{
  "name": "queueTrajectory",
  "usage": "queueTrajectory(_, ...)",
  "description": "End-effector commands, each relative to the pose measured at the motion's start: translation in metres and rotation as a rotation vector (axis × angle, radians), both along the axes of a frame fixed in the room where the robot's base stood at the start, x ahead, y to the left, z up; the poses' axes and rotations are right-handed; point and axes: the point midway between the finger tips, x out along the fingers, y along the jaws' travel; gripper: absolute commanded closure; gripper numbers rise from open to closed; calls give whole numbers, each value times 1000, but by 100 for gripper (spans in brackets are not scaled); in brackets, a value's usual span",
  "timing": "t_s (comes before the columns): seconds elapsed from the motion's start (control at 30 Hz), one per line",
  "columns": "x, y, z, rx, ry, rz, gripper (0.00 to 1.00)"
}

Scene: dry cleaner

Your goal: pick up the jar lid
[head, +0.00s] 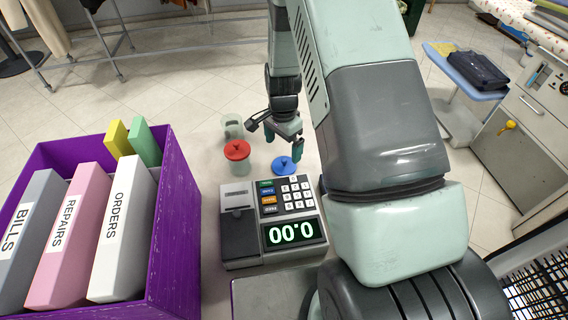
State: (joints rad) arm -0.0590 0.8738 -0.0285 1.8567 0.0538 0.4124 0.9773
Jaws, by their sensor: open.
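A blue lid (284,167) with a small knob lies on the counter just behind the cash register. A red lid (237,149) sits on a clear jar (239,167) to its left. My gripper (285,146) is open, pointing down, close to the blue lid and a little behind it in the picture. It looks empty, and I see no contact with either lid. The exact height of its fingertips above the counter is hard to tell.
An open clear jar (232,127) stands behind the red-lidded one. A cash register (278,259) showing 0.00 is in front of the lids. A purple box (172,236) with binders fills the left. My arm hides the counter's right side.

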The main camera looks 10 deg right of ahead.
Motion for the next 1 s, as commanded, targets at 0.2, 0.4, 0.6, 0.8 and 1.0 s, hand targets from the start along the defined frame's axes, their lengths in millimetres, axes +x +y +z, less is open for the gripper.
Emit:
queueTrajectory(0.2, -1, -1, -18, 0, 1, 1, 0)
queueTrajectory(0.4, 0, -9, -47, 1, 2, 1, 0)
queueTrajectory(0.6, 1, -8, -65, 1, -1, 3, 0)
queueTrajectory(0.8, 1, -8, -66, 0, -2, 2, 0)
queueTrajectory(1.0, 1, -8, -66, 1, -1, 3, 26)
